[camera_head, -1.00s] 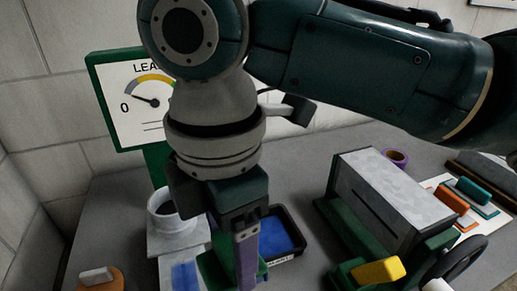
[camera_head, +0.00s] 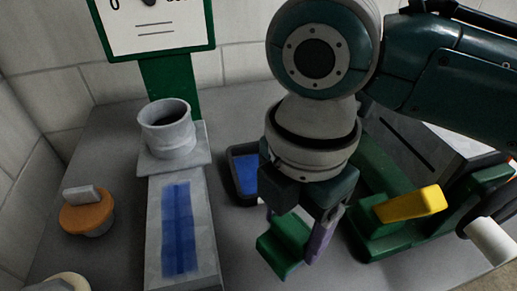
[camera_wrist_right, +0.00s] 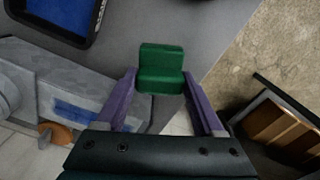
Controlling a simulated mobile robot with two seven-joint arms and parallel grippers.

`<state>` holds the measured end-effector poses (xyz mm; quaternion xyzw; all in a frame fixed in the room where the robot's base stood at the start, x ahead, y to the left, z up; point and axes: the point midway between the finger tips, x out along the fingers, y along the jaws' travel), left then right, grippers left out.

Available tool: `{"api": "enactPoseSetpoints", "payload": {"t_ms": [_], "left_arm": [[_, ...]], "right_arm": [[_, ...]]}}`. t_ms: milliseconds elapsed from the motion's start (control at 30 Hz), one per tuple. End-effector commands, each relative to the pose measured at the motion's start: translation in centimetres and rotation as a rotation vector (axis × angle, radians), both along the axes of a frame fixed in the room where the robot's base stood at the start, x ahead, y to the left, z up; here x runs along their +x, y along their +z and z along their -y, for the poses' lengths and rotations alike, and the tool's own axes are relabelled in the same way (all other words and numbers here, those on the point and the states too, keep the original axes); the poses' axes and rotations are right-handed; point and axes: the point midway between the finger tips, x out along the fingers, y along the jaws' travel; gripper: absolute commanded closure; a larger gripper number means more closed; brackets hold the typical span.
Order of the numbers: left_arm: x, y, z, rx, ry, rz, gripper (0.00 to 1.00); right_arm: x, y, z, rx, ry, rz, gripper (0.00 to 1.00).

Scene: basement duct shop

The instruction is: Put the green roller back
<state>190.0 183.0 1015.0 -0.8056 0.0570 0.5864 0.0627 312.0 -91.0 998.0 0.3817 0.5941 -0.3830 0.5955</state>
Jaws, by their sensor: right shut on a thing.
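The green roller, seen as a stepped green block (camera_head: 285,245), is between the purple fingers of my right gripper (camera_head: 298,240). The right wrist view shows the green block (camera_wrist_right: 161,68) between the two fingertips, which are shut on it. No roller wheel is clear to me. The block is in front of the black tray (camera_head: 233,184) with a blue floor, apart from it in the picture. I cannot tell its exact height over the bench. The tray is partly hidden by my right gripper. My left gripper is not in view.
A grey duct piece (camera_head: 209,250) with blue strips and a round collar (camera_head: 167,128) is at left. A green machine with a yellow handle (camera_head: 410,205) stands at right. The bench's front edge is close by.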

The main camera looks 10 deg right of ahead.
Motion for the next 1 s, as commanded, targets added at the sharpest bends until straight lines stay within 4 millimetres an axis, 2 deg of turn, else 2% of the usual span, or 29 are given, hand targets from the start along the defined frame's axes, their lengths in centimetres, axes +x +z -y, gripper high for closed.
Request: {"api": "enactPoseSetpoints", "payload": {"t_ms": [33,167,400,800,833,1000], "left_arm": [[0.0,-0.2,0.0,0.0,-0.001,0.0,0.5],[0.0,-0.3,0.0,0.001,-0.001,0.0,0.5],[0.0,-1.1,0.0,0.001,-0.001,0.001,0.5],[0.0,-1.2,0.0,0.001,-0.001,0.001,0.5],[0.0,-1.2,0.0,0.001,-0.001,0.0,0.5],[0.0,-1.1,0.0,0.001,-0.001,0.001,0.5]], "right_arm": [[0.0,-0.8,0.0,0.0,0.0,-0.001,0.75],[0.0,-1.7,-0.1,0.002,0.001,-0.001,0.75],[0.0,-5.0,-0.1,0.0,0.0,-0.001,0.75],[0.0,-5.5,-0.1,0.002,0.0,0.001,0.75],[0.0,-5.6,-0.1,0.002,0.0,0.001,0.29],[0.0,-5.5,-0.1,0.002,0.0,0.001,0.1]]}}
